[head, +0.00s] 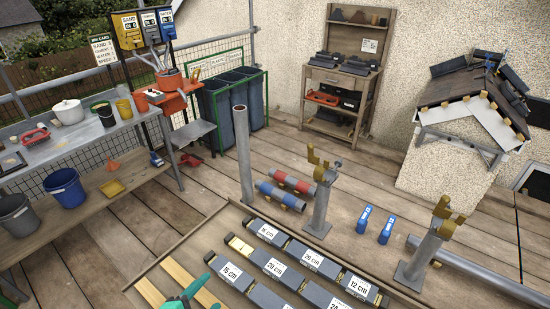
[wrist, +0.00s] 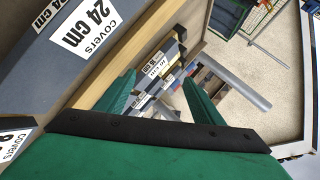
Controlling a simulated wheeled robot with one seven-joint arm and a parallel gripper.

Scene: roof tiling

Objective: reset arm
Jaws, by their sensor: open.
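My gripper (wrist: 160,98) is green with a dark bar across its palm. In the wrist view its two fingers stand apart, with no object held between them. In the head view only a small teal part of my gripper (head: 188,292) shows at the bottom edge, over the front left of the wooden tray (head: 152,268), by two light wooden strips (head: 178,278). The rest of my arm is out of the head view. In the wrist view a large grey block labelled 24 cm (wrist: 95,22) is close on the left.
The tray holds several dark labelled blocks (head: 268,232). Behind it stand a grey upright pipe (head: 243,155), two posts with yellow clamps (head: 320,200) and two blue boxes (head: 364,219). A workbench (head: 75,140) is left, a small tiled roof (head: 470,90) right.

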